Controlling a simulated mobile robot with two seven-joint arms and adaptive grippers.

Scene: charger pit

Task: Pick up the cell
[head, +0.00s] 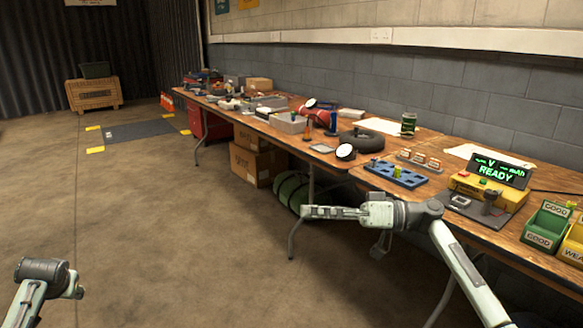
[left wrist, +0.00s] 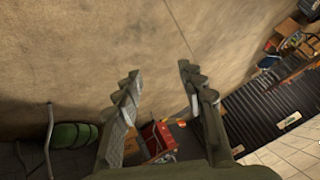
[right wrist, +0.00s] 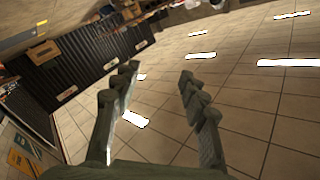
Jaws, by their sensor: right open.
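A blue tray (head: 408,181) with round holes lies near the front edge of the workbench. Small upright cells stand in it, one at its back left (head: 374,161) and one near its middle (head: 397,171); which one the task means I cannot tell. My right gripper (head: 308,212) is in front of the bench, left of and nearer than the tray, pointing left. It is open and empty in the right wrist view (right wrist: 159,73). My left gripper is open and empty in the left wrist view (left wrist: 158,78); its arm shows at the head view's lower left. Neither wrist view shows the tray.
A yellow tester (head: 487,191) with a "READY" display (head: 501,170) stands right of the tray, beside green bins (head: 546,227) and yellow bins (head: 572,246). A rack (head: 419,162) and a round white-faced item (head: 345,152) stand nearby.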

